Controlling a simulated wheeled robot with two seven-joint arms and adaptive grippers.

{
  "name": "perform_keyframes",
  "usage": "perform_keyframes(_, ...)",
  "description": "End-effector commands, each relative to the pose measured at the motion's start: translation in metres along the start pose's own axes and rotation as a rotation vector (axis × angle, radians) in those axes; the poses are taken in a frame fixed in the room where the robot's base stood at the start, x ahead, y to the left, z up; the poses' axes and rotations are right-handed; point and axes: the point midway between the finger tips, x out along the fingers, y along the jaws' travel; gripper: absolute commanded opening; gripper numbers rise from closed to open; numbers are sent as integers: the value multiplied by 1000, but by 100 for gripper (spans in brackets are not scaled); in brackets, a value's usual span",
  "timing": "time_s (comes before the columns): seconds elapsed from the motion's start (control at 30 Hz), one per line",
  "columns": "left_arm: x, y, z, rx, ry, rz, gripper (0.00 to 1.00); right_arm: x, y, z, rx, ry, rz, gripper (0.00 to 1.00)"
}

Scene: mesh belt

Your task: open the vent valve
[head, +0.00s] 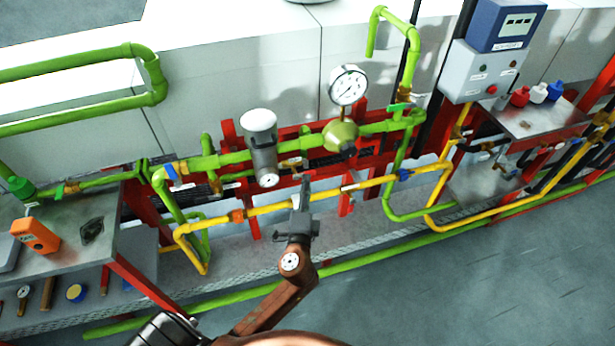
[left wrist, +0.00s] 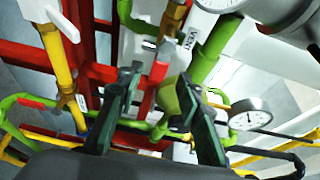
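A small white tag reading VENT (left wrist: 190,38) shows in the left wrist view, beside a brass fitting (left wrist: 170,18) with a pale handle; I take this to be the vent valve. In the head view, a small brass fitting (head: 291,162) sits between the grey filter bowl and the green regulator, but its handle is too small to make out. My left gripper (head: 303,186) is in front of the pipe rack, just below that fitting. In the left wrist view its two dark fingers (left wrist: 162,95) are apart with nothing held between them. My right gripper is not in view.
A yellow pipe (head: 270,207) runs behind my left gripper. A filter with a white cap (head: 258,120), a green regulator (head: 340,135) and a round gauge (head: 348,85) stand close by. A table (head: 120,226) with an orange device (head: 36,236) is at left. Grey floor (head: 480,285) is open at right.

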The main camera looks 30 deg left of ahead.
Motion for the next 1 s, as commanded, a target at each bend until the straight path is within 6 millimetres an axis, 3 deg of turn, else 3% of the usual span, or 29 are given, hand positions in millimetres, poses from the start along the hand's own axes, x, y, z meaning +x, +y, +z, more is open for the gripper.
perform_keyframes(0.2, -42, 1, 1, -1, -2, 3, 33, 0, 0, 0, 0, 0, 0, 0)
perform_keyframes(0.4, -60, 0, 0, 0, -1, 0, 33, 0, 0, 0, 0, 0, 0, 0)
perform_keyframes(1.0, -63, 1, 0, 0, 0, 2, 33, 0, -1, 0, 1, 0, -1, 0)
